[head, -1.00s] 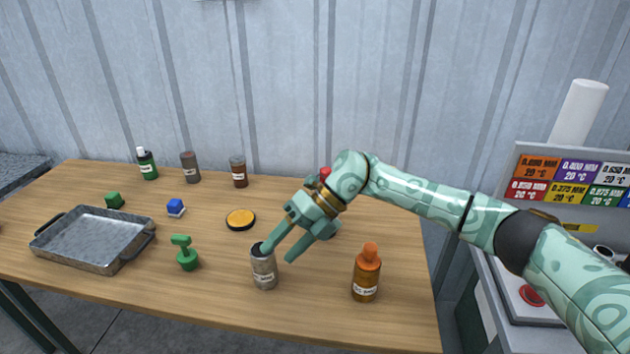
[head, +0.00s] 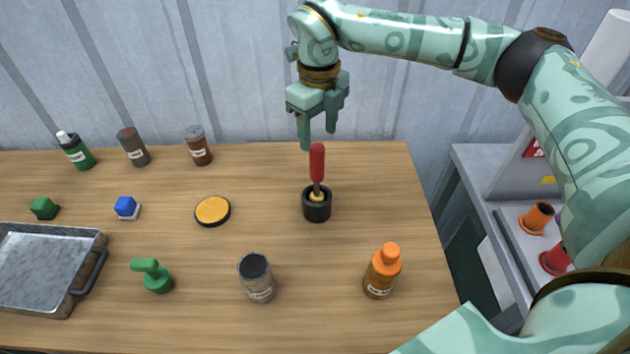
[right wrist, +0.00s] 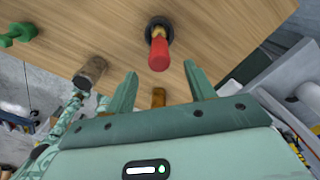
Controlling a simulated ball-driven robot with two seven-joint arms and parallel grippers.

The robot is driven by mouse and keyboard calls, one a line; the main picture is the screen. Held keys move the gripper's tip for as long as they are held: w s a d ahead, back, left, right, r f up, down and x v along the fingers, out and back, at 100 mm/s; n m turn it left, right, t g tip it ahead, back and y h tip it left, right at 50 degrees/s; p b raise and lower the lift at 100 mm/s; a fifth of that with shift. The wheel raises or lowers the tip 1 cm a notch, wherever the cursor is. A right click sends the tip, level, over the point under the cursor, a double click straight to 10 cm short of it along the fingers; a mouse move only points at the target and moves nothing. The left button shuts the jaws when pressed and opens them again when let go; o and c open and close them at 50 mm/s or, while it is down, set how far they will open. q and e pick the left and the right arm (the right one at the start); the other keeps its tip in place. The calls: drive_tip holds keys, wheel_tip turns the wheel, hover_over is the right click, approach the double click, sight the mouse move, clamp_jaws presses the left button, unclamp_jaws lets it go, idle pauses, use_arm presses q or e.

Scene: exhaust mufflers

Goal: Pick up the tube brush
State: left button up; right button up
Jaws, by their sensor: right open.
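The tube brush (head: 317,163) stands upright with its red handle up in a round black holder (head: 317,206) on the right half of the table. My right gripper (head: 318,143) is open and empty, pointing down just above the handle top. In the right wrist view the red handle (right wrist: 158,52) shows beyond the gap between the two fingers of the right gripper (right wrist: 160,85), not between the fingertips. My left gripper is not in view.
A grey jar (head: 257,280) and an orange bottle (head: 382,272) stand in front of the holder. A yellow disc (head: 212,211) lies left of it. A green stamp-like object (head: 153,275) and a metal tray (head: 45,265) are farther left. Several bottles stand along the back edge.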

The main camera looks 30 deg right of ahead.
sight(317, 162)
wheel_tip(317, 162, down, 3)
drive_tip(key=shift+w+f, duration=0.1)
wheel_tip(317, 162, down, 6)
drive_tip(key=shift+r+b, duration=0.1)
drive_tip(key=shift+b, duration=0.6)
drive_tip(key=shift+r, duration=0.1)
drive_tip(key=c, duration=1.1)
